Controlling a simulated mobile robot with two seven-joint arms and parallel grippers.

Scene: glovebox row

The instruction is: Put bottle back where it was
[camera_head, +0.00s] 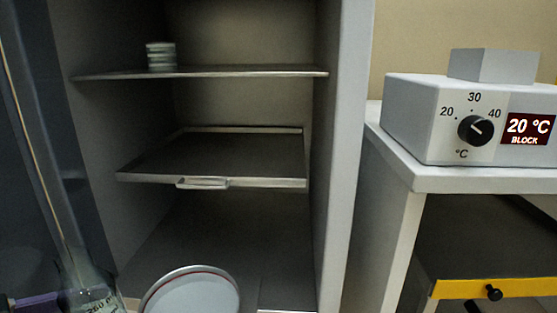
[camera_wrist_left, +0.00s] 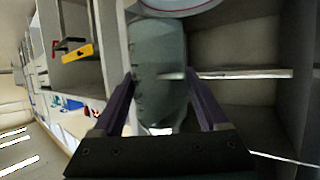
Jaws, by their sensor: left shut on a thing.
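My left gripper (camera_wrist_left: 160,78) is shut on a grey-green, see-through bottle (camera_wrist_left: 158,52), whose body fills the space between the dark fingers in the left wrist view. In the head view the bottle (camera_head: 95,297) is at the bottom left, with dark measure lettering on its glass, and is cut off by the frame. A sliver of purple finger shows beside it. My right gripper is not in view.
An open cabinet holds an upper shelf (camera_head: 240,72) with a stack of pale dishes (camera_head: 161,56). Below is a handled tray shelf (camera_head: 240,165) that looks bare. A control box (camera_head: 440,145) reading 20 °C stands on the right bench, above a yellow-fronted drawer (camera_head: 460,288).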

